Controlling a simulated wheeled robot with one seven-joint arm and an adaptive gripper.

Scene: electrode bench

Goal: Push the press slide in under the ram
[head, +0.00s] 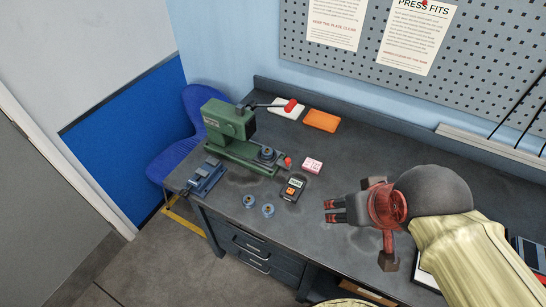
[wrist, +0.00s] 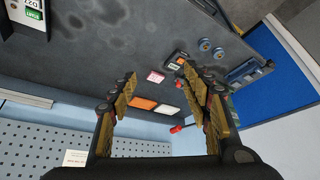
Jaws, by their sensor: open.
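The green arbor press (head: 229,124) stands at the far left of the bench in the head view. Its slide (head: 264,156) extends to the right of the press body, with a round dark part on it and a red knob (head: 288,161) at its right end. The ram is not clearly visible. My gripper (head: 328,211) is to the right of the slide, above the bench, apart from it and empty. In the wrist view my gripper (wrist: 160,88) is open, and its right finger hides most of the press.
A pink-white box (head: 312,165) and a small black meter (head: 292,188) lie between slide and gripper. Two blue-grey round parts (head: 268,210) lie near the front edge. A blue vise (head: 205,178) is at front left. An orange pad (head: 320,120) lies behind.

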